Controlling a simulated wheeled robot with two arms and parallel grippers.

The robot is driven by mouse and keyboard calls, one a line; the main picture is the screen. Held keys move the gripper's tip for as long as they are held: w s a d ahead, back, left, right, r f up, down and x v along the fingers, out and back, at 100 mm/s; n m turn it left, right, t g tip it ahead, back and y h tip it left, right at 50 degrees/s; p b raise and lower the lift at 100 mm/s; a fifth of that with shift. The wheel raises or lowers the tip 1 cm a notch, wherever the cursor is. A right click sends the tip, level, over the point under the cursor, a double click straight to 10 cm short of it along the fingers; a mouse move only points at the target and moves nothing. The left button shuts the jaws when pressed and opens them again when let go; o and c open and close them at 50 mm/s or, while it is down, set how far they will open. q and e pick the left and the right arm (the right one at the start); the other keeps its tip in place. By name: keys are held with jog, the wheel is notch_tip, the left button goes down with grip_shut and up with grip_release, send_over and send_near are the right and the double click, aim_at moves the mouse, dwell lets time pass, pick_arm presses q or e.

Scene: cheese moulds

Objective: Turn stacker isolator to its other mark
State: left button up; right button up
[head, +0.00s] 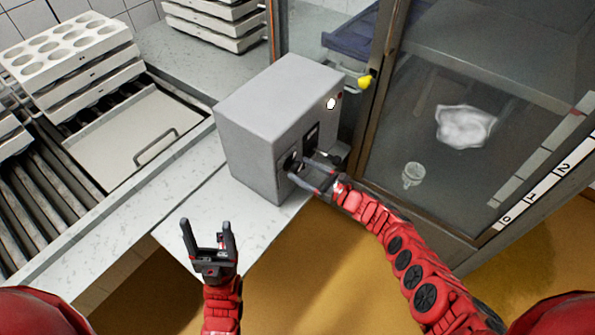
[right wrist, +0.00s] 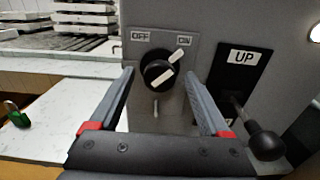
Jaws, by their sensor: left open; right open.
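The isolator is a round black knob (right wrist: 152,72) with a white bar on the front of a grey box (head: 262,108). In the right wrist view its bar points up and right to the ON mark (right wrist: 184,41); the OFF mark (right wrist: 140,36) is at upper left. The knob also shows, small and dark, in the head view (head: 292,161). My right gripper (head: 301,170) is open in front of the box; in the right wrist view its fingers appear on either side of the knob. I cannot tell whether they touch it. My left gripper (head: 206,223) is open and empty.
A lever with a black ball (right wrist: 265,144) stands right of the knob, by an UP plate (right wrist: 243,58). A framed clear panel (head: 440,120) is right of the box. White mould trays (head: 75,55) and rollers (head: 40,200) lie left. A yellow knob (head: 364,82) is behind.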

jog(key=shift+b+x, duration=0.3)
jog(key=shift+x, duration=0.95)
jog(key=c, duration=1)
